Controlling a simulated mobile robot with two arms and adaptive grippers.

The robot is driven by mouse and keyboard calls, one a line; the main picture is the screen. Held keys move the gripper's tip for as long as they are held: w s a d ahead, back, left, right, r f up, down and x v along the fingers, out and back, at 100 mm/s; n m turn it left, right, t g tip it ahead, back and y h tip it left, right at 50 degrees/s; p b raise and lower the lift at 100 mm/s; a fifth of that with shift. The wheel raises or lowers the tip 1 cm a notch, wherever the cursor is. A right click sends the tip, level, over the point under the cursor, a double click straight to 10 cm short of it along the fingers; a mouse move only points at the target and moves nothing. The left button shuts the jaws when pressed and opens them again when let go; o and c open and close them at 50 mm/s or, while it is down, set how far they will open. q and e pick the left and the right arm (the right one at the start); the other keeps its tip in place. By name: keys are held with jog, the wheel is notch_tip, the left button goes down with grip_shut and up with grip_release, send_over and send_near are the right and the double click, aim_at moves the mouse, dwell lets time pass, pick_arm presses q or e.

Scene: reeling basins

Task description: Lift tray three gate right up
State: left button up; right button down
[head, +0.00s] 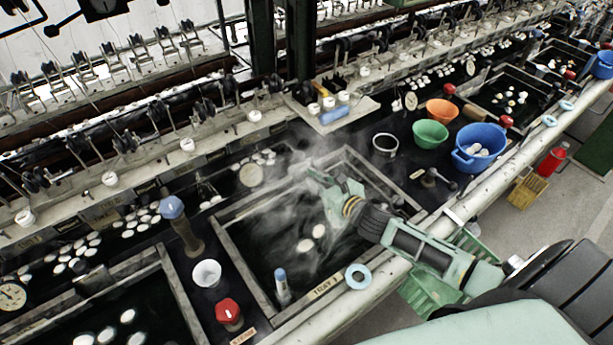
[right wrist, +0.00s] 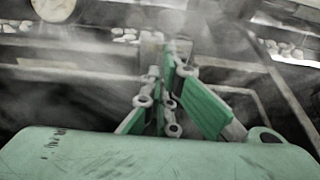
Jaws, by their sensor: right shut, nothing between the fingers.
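A dark water basin (head: 232,252) with a grey rim lies in the middle of the head view, steaming, with a few white cocoons (head: 305,245) in it. A label (head: 327,287) is on its front rim; I cannot read it surely. My right gripper (head: 314,176) reaches over this basin near its back edge. It is shut and empty. In the right wrist view the green fingers (right wrist: 170,60) point to a small upright brownish piece (right wrist: 151,48) at a rim; I cannot tell whether they touch it or whether it is the gate. My left gripper is not in view.
A blue-topped post (head: 180,225), a white cup (head: 206,273) and a red knob (head: 228,311) stand left of the basin. Green (head: 430,134), orange (head: 441,111) and blue (head: 478,147) bowls stand right. Reeling machinery lines the back. Steam blurs the view.

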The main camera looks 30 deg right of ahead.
aim_at(298, 172)
jog(key=x, duration=0.3)
jog(key=shift+w, duration=0.15)
jog(key=shift+w+f, duration=0.2)
jog(key=shift+w, duration=0.1)
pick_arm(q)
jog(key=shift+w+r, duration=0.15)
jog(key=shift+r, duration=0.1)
